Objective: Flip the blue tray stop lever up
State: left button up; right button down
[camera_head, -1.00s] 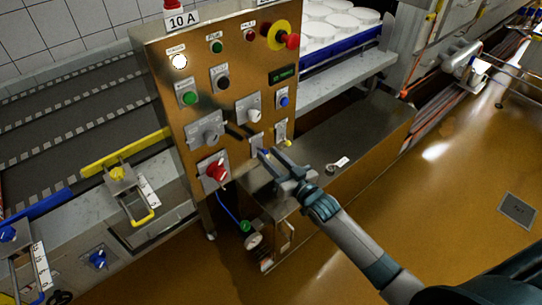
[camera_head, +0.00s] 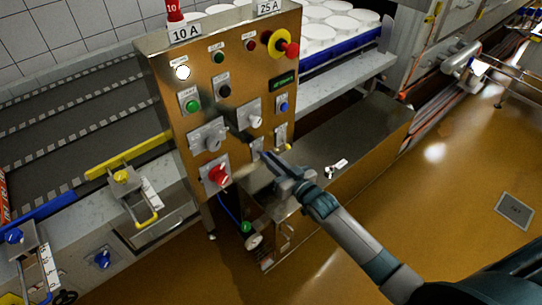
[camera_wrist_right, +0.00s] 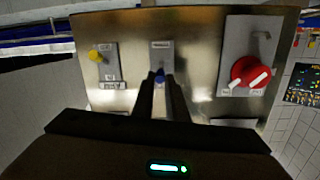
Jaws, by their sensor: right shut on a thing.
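The steel control panel (camera_head: 215,75) stands in the middle of the head view. My right gripper (camera_head: 268,158) is at its lower part, between the red rotary knob (camera_head: 219,175) and the yellow-tipped lever (camera_head: 289,147). In the right wrist view, the blue lever (camera_wrist_right: 160,76) shows between the two fingertips of my right gripper (camera_wrist_right: 161,84). The gripper is shut on it. The fingers hide most of the lever, so its tilt cannot be told. In the head view the lever is hidden behind the fingers. My left gripper is not in view.
The red knob (camera_wrist_right: 250,74) and yellow lever (camera_wrist_right: 96,55) flank the fingers closely in the wrist view. A grey handle (camera_head: 213,142) and a black-and-white switch (camera_head: 254,121) sit just above the gripper. A low steel box (camera_head: 335,140) extends right of the panel. Open floor lies beyond.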

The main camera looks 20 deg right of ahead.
jog(key=c, duration=1.7)
grip_release()
jog(key=shift+c, duration=0.2)
jog(key=shift+s, duration=0.15)
jog(key=b+v, duration=0.4)
jog(key=v, duration=1.3)
jog(key=shift+b, duration=0.3)
jog(key=shift+d+r, duration=0.1)
jog(key=shift+r, duration=0.05)
